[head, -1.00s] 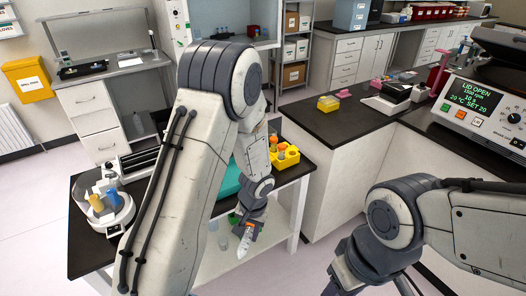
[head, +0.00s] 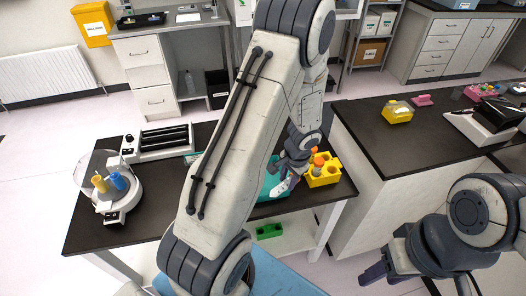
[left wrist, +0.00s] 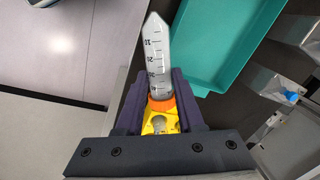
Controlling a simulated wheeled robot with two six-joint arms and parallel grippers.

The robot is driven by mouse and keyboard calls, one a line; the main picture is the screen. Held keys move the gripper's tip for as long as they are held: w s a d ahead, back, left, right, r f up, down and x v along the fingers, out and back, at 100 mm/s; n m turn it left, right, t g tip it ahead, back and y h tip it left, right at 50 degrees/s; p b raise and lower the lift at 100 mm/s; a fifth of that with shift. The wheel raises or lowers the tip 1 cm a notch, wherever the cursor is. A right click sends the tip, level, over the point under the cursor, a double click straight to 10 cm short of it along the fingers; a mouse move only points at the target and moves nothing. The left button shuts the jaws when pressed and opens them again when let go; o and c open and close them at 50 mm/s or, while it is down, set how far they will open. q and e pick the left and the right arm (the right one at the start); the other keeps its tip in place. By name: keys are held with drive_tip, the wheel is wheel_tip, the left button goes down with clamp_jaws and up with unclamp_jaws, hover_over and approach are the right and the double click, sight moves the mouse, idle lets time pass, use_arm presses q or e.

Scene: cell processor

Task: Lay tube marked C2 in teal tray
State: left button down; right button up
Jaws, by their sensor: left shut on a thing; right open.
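My left gripper (head: 287,178) is shut on a clear tube (left wrist: 156,62) with an orange cap (left wrist: 161,104). In the left wrist view the tube's conical tip points up the picture, between the two purple fingers (left wrist: 159,88). Printed graduations show, but no C2 mark is readable. The teal tray (left wrist: 222,45) lies to the right of the tube in that view; its base looks empty where visible. In the head view my left arm covers much of the teal tray (head: 268,186). My right gripper (head: 380,268) is open and empty at the lower right.
A yellow rack (head: 326,176) with an orange-capped tube stands beside the tray. A centrifuge-like device (head: 122,205) and a roller device (head: 158,145) stand left on the black table (head: 150,228). A green rack (head: 269,231) is on the shelf below.

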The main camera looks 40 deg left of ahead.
use_arm(q)
drive_tip(key=w+a+m, duration=0.1)
drive_tip(key=a+m, duration=0.4)
drive_tip(key=a, duration=0.8)
drive_tip(key=shift+t+y, duration=0.3)
drive_tip(key=shift+t, duration=0.1)
drive_tip(key=f+b, duration=0.9)
drive_tip(key=shift+d, duration=0.2)
drive_tip(key=shift+c, duration=2.2)
unclamp_jaws()
drive_tip(key=shift+r, duration=0.15)
